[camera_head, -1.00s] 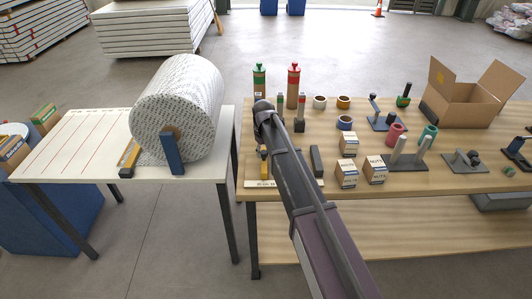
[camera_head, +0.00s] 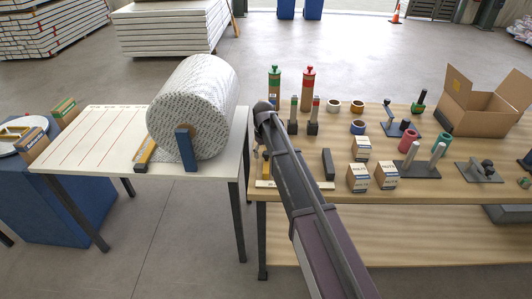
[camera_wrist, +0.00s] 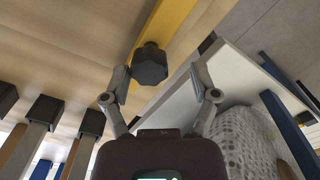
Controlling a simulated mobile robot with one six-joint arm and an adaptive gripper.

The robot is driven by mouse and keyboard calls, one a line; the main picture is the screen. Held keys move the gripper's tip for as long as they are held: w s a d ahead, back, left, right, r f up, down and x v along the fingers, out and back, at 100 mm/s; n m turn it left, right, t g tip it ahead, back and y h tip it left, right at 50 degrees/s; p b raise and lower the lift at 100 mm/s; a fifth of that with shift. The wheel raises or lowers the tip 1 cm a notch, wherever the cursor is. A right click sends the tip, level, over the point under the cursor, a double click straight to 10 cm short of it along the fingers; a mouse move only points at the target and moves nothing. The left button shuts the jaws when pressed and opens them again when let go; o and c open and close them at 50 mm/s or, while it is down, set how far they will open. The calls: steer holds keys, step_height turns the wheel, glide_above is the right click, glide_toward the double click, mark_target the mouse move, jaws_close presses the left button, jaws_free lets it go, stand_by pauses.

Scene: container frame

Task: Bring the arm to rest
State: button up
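My arm (camera_head: 300,195) reaches up over the left end of the wooden table (camera_head: 300,238) in the head view, and it hides my gripper there. In the wrist view my gripper (camera_wrist: 158,78) has its two fingers spread wide apart. A dark faceted knob (camera_wrist: 150,65) on a yellow bar (camera_wrist: 172,22) shows between and beyond the fingertips. I see no finger touching the knob, though the depth gap is hard to tell.
A large patterned roll (camera_head: 195,105) lies on the white table (camera_head: 95,135) left of my arm. Red (camera_head: 308,90) and green-topped (camera_head: 274,85) cylinders stand behind my arm. Small boxes (camera_head: 358,177), tape rings and an open carton (camera_head: 480,105) are to the right.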

steer(key=shift+d+r, duration=0.1)
steer(key=shift+d, duration=0.2)
steer(key=shift+s+d, duration=0.25)
steer(key=s+d+m, duration=0.1)
steer(key=s+d, duration=0.4)
steer(key=d, duration=0.1)
steer(key=s+d+m, duration=0.2)
steer(key=s+d, duration=0.4)
steer(key=shift+d, duration=0.1)
steer(key=s+d+m, duration=0.4)
steer(key=s+d, duration=0.6)
steer(key=s, duration=0.4)
steer(key=shift+s+d, duration=0.25)
steer(key=shift+s, duration=0.15)
